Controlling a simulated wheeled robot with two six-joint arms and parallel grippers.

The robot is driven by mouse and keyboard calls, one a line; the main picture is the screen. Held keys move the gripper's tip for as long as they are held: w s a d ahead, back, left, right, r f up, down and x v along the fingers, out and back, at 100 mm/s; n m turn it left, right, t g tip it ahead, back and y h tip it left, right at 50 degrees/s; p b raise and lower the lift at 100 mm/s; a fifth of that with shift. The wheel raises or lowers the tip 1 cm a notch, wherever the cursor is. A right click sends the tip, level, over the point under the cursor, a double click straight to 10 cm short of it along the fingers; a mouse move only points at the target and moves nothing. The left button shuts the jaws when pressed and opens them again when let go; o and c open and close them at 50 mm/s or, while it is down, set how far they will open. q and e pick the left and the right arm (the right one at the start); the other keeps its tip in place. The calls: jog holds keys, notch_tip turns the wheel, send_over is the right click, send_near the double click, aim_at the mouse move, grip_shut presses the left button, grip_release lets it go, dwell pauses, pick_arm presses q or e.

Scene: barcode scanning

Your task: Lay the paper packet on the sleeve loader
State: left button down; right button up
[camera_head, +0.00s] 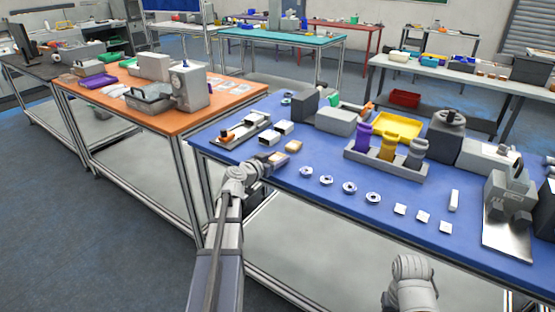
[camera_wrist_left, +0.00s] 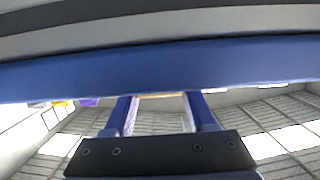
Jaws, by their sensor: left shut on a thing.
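My left gripper (camera_head: 277,159) is at the near-left edge of the blue table, shut on a small tan packet (camera_head: 267,158). In the left wrist view a thin tan strip of the packet (camera_wrist_left: 160,95) shows between the two blue fingers; most of it is hidden. A second tan piece (camera_head: 293,146) lies on the table just beyond the gripper. Two pale box-like sleeves (camera_head: 283,128) stand behind it, beside a long grey tray-like fixture (camera_head: 243,132). I cannot tell for sure which of these is the sleeve loader. My right gripper is not in view; only part of my right arm shows.
On the blue table (camera_head: 300,205), several round spools (camera_head: 349,187) and small white blocks (camera_head: 423,216) lie along the near edge. A grey rack (camera_head: 360,158) holds purple, yellow and grey bottles. A grey machine (camera_head: 500,205) stands at right. An orange table (camera_head: 130,75) is at left.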

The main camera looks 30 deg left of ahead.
aim_at(273, 159)
pick_arm(q)
jog(key=shift+f, duration=0.25)
jog(key=shift+c, duration=1.1)
grip_release()
jog(key=shift+r, duration=0.1)
jog(key=v, duration=0.2)
jog(key=p+v, duration=0.1)
jog(key=v, duration=0.5)
jog(key=shift+d+r+p, duration=0.1)
jog(key=shift+d+p, duration=0.2)
jog(key=shift+o, duration=0.4)
jog(key=shift+r, duration=0.15)
jog(key=shift+w+a+r+g+p, duration=0.25)
jog(key=shift+g+p, duration=0.35)
jog(key=shift+p, duration=0.7)
jog(key=shift+w+a+r+g+p, duration=0.15)
jog(key=shift+g+p, duration=0.45)
jog(key=shift+p, duration=0.65)
